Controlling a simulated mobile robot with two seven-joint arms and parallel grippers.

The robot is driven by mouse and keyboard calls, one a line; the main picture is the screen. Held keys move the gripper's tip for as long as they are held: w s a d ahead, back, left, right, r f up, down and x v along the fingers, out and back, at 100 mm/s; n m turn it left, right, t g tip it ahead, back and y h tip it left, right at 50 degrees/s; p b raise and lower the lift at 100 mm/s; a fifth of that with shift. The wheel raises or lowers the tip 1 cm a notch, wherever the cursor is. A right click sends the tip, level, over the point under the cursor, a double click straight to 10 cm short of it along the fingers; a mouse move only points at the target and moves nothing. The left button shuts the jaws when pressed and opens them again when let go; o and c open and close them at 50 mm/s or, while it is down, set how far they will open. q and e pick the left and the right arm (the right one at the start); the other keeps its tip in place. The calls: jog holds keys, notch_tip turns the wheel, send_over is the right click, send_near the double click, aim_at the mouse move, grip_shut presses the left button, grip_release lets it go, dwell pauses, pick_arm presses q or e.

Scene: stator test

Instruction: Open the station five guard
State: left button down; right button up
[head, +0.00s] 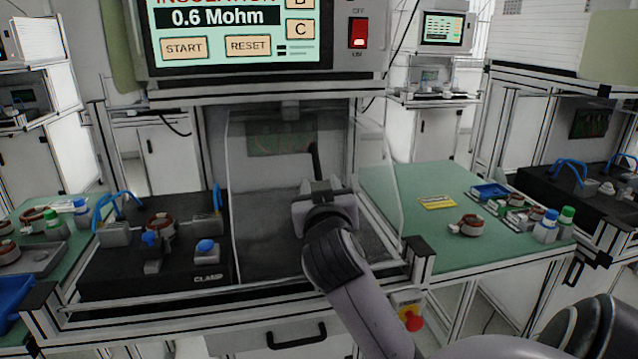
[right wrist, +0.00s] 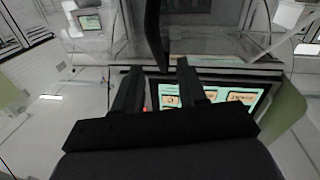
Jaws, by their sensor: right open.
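The clear guard (head: 375,165) stands at the middle station, in front of the right half of its bay. A dark upright bar (head: 314,158), seemingly the guard's handle, shows just beyond my right gripper (head: 320,190). In the right wrist view the dark bar (right wrist: 153,35) comes down between the line of the two fingertips of my right gripper (right wrist: 158,72). The fingers are apart, and I cannot tell whether they touch the bar. My left gripper is not in view.
A tester screen (head: 240,30) reading 0.6 Mohm hangs above the bay, with a red switch (head: 358,35) beside it. A green table (head: 400,190) on the right holds a stator, bottles and a yellow label. A red stop button (head: 412,320) is at the lower front.

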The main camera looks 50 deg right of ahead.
jog(key=shift+v, duration=1.2)
